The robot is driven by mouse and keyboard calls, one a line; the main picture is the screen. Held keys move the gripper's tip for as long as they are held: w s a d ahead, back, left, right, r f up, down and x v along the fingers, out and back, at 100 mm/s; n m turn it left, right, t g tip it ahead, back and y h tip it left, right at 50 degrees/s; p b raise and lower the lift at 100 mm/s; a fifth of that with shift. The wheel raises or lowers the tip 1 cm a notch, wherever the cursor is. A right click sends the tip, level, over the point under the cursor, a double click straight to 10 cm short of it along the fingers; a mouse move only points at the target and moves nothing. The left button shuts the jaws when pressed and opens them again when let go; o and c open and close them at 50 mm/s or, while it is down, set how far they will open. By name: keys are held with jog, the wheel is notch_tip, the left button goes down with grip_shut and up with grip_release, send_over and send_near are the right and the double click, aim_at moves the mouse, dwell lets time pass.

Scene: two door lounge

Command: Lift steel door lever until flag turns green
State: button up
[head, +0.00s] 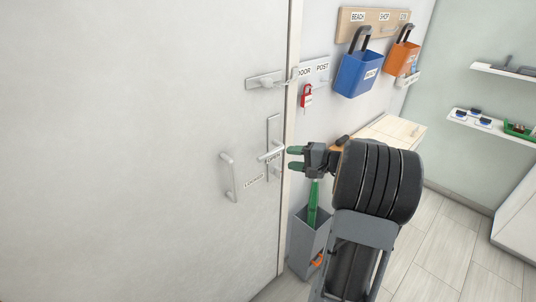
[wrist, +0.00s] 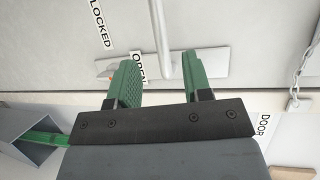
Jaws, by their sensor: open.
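The steel door lever (head: 270,154) sits on an upright steel plate (head: 273,125) near the right edge of the pale door. In the wrist view the lever (wrist: 163,38) lines up with the gap between my fingers, and its plate (wrist: 205,63) lies behind the fingertips. My gripper (head: 291,158) is open and empty just right of the lever; its green fingers (wrist: 160,65) are one above the other in the head view. I cannot tell whether they touch the lever.
A pull handle (head: 230,176) is left of the lever. A chain latch (head: 266,82) is above it. A grey bin (head: 308,242) with a green item stands below my gripper. Blue (head: 358,74) and orange (head: 401,58) holders hang on the right wall.

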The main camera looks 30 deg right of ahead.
aim_at(270, 155)
jog(key=p+x, duration=0.2)
jog(key=x, duration=0.7)
jog(key=shift+w+a, duration=0.1)
grip_shut()
dwell(0.4)
